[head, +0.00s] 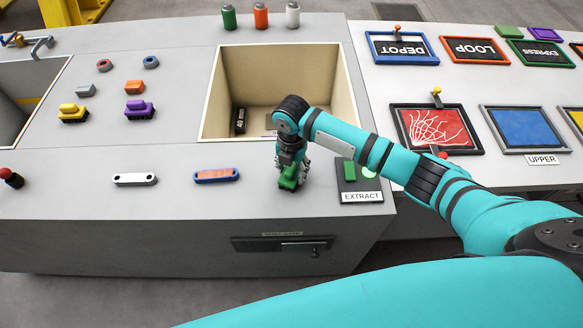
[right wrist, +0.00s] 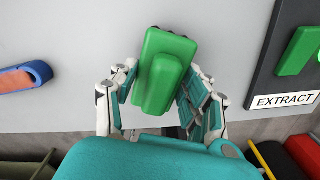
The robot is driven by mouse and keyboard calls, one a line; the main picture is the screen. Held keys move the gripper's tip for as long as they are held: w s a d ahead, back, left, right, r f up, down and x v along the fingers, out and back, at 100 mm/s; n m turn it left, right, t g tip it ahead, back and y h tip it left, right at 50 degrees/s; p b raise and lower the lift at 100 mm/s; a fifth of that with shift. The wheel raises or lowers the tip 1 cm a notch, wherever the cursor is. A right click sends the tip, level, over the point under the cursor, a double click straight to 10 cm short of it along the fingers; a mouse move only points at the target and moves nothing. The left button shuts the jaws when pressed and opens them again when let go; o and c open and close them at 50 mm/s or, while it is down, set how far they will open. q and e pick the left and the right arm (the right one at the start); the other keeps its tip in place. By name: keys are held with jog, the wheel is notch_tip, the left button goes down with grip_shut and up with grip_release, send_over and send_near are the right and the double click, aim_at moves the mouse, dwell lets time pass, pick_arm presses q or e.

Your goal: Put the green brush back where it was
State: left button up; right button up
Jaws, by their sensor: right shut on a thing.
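The green brush (head: 288,181) is in my right gripper (head: 292,168), at the front part of the grey console (head: 255,205), just left of the EXTRACT panel. In the right wrist view the brush (right wrist: 165,72) sits between the two fingers, which are shut on it, with its raised handle toward the camera. I cannot tell whether its underside touches the console. A yellow brush (head: 74,114) and a purple brush (head: 139,110) stand on the console at left. My left gripper is not in view.
A deep open bin (head: 345,90) lies behind my right gripper. The EXTRACT panel (head: 362,196) with green buttons is close on the right. A blue-rimmed oval piece (head: 216,175) and a white one (head: 134,179) lie left. The console's front edge is close, with bare surface toward the left.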

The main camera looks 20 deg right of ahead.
jog(key=o, duration=1.2)
jog(key=shift+f, duration=0.15)
notch_tip(320, 180, up, 12)
jog(key=shift+r+b, duration=0.2)
jog(key=shift+b, duration=0.4)
